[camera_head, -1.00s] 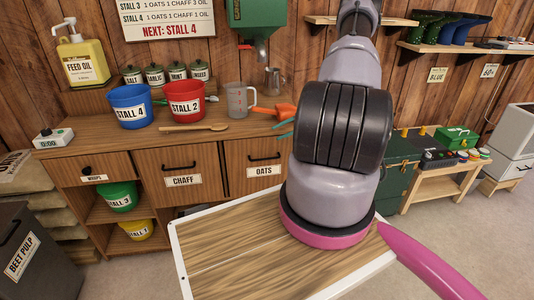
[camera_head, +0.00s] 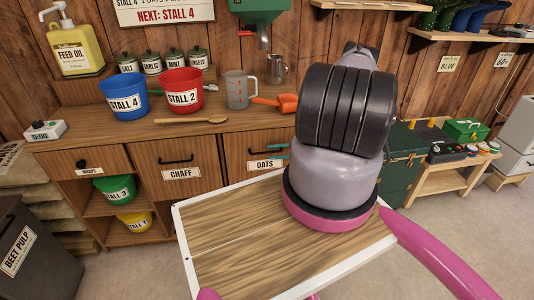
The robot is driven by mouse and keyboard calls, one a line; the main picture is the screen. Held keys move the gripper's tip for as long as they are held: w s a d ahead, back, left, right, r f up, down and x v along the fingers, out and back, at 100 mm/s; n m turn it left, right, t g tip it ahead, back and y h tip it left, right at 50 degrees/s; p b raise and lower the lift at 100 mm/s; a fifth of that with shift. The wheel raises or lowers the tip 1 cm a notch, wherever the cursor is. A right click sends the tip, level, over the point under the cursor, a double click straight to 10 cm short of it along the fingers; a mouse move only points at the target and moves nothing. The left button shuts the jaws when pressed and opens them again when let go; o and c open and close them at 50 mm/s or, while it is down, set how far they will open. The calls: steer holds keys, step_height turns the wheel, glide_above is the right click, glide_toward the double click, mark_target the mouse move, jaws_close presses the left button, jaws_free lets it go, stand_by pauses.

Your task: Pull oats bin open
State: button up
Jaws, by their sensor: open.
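The oats bin (camera_head: 240,150) is a wooden front at the right of the counter's lower row, with a white OATS label (camera_head: 265,165). It sits flush with the cabinet, shut. Its dark handle is mostly hidden around my gripper, and my arm covers the bin's right part. The fingers are open. I cannot tell whether they touch the handle.
The chaff bin (camera_head: 177,180) is shut to the left. A dark green chest (camera_head: 405,160) stands right of the counter.

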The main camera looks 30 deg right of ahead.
mark_target(270, 152)
steer(key=shift+x, duration=1.6)
steer(key=shift+c, duration=0.3)
jaws_close()
steer(key=shift+d, duration=0.1)
